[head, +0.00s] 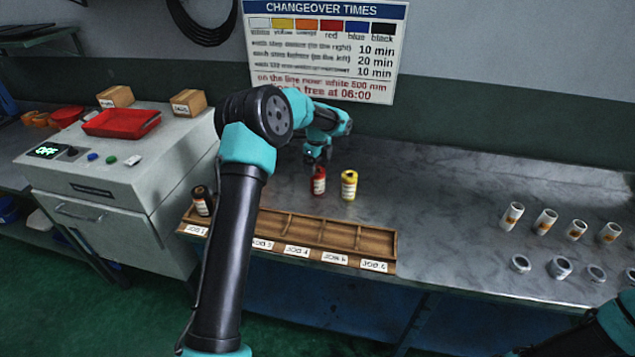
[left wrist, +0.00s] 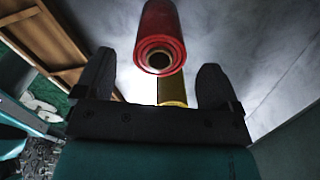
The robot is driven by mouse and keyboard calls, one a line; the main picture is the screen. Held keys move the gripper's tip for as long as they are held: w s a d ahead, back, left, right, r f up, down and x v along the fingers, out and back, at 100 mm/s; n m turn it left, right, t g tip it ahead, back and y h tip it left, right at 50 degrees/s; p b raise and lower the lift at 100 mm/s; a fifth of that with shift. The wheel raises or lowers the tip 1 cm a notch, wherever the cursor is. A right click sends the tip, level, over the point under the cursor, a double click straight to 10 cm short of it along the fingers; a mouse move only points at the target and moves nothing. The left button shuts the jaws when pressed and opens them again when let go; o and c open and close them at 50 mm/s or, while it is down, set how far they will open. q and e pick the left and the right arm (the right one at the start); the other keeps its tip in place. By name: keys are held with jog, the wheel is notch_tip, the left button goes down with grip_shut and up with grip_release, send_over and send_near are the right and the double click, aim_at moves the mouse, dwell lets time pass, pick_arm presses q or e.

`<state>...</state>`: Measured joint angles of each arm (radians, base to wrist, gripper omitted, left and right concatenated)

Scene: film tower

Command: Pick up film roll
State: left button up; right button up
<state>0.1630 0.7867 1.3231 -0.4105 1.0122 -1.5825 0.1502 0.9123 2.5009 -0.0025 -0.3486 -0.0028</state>
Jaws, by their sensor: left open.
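A red film roll (head: 319,181) and a yellow film roll (head: 349,185) stand upright side by side on the metal bench behind the wooden job rack (head: 310,232). My left gripper (head: 317,160) is just above and behind the red roll. In the left wrist view the red roll (left wrist: 161,40) shows its round end with a hollow core, between and beyond the two open fingers (left wrist: 155,85). The yellow roll (left wrist: 172,90) is partly hidden behind it. A black roll (head: 202,201) stands in the rack's left slot. My right arm shows at the lower right; its fingertips are out of view.
Several white-and-orange canisters (head: 545,221) and grey lids (head: 560,267) stand at the right of the bench. A grey machine (head: 130,165) with a red tray (head: 121,121) is at the left.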

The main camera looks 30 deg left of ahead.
aim_at(317, 170)
pick_arm(q)
jog(key=shift+f, duration=2.55)
jog(key=shift+c, duration=0.4)
jog(key=c, duration=1)
jog(key=shift+r, duration=1.75)
jog(key=s+d+r, duration=0.1)
jog(key=s+d, duration=0.7)
jog(key=s, duration=0.5)
jog(key=shift+s+d+r, duration=0.15)
jog(key=shift+s+r, duration=0.1)
jog(key=shift+s, duration=0.1)
